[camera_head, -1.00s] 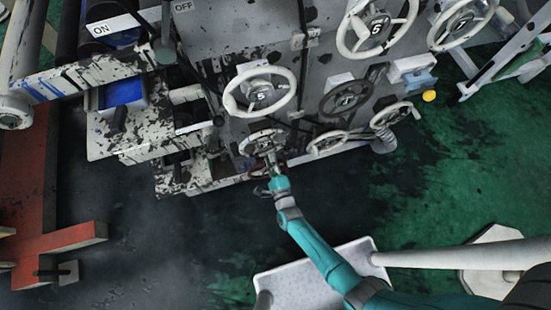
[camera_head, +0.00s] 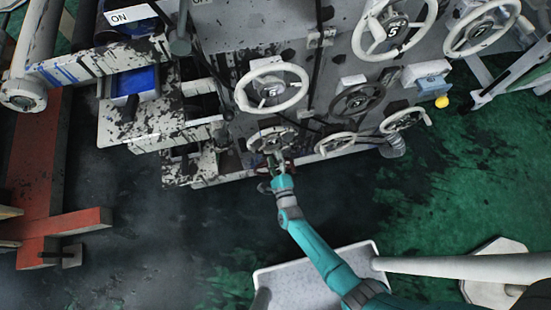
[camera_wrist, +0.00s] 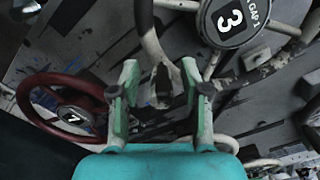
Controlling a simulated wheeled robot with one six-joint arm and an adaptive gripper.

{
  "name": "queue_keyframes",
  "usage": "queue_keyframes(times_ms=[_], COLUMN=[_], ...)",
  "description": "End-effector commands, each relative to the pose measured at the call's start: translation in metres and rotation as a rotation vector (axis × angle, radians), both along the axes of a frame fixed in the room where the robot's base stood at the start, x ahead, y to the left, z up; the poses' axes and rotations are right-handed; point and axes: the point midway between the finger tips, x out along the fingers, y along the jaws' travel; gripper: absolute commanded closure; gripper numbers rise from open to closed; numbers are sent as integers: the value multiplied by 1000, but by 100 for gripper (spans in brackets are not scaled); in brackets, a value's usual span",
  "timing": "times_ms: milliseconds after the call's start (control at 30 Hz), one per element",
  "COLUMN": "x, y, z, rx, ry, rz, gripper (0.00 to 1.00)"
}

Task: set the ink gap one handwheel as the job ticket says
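The ink gap one handwheel (camera_wrist: 278,53) is at the upper right of the wrist view, with a pale rim and a black hub showing "3" and "GAP 1". Its pale rim runs down to the space between my fingers. In the head view, a pale handwheel (camera_head: 253,134) sits low on the machine, just above my gripper (camera_head: 277,163). In the wrist view my gripper (camera_wrist: 160,82) has two teal-padded fingers standing apart. A greyish part shows between them, with gaps either side; contact cannot be told. The job ticket is not seen.
A red handwheel (camera_wrist: 60,78) marked 7 is left of my fingers. Other handwheels crowd the panel, including a white one above (camera_head: 272,107), a dark one (camera_head: 357,100) and a small pale one (camera_head: 334,145). A red frame (camera_head: 40,190) stands left; green floor (camera_head: 450,190) is open right.

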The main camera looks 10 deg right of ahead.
Motion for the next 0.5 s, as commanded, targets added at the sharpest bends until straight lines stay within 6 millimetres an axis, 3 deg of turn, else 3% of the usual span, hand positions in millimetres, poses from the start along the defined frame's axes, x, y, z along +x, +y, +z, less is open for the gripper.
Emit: queue_keyframes(times_ms=[267, 500], x=[-2, -32], y=[0, 0], z=[0, 0], rx=[0, 0], ry=[-1, 0], rz=[-1, 1], gripper=[54, 54])
